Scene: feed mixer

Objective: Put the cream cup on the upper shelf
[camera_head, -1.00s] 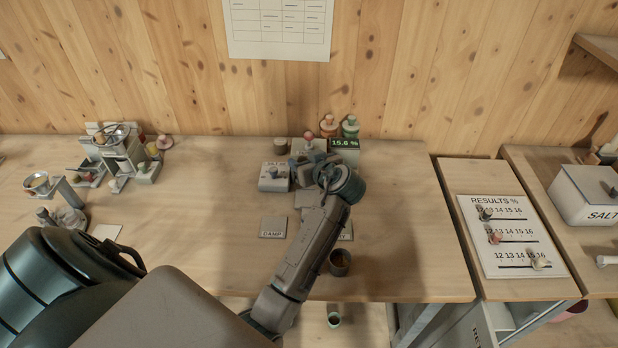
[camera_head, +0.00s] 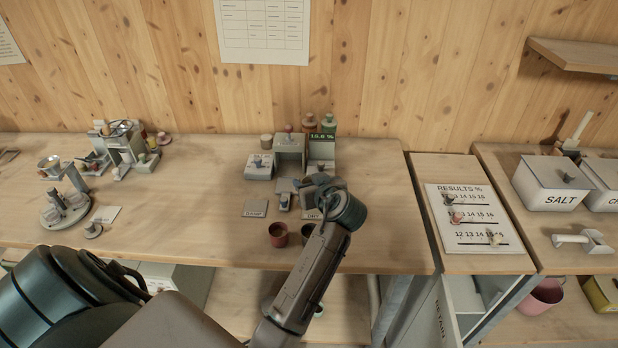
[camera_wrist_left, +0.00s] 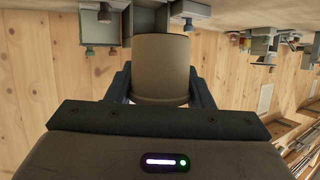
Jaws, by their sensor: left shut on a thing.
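My left gripper (camera_wrist_left: 163,90) is shut on a tan, cream-like cup (camera_wrist_left: 162,65), which fills the space between its dark fingers in the left wrist view. In the head view this gripper (camera_head: 312,186) is over the middle of the bench, in front of the moisture meter; I cannot make out the held cup there. A wooden wall shelf (camera_head: 575,56), which seems to be the upper shelf, is at the top right, far from the gripper; the part in view looks bare. My right gripper is not in view.
A red-brown cup (camera_head: 278,235) and a dark cup (camera_head: 308,232) stand near the bench's front edge, close to my arm. The meter (camera_head: 322,150) stands behind. A results board (camera_head: 470,217) and a salt box (camera_head: 553,184) are to the right. The bench's right part is clear.

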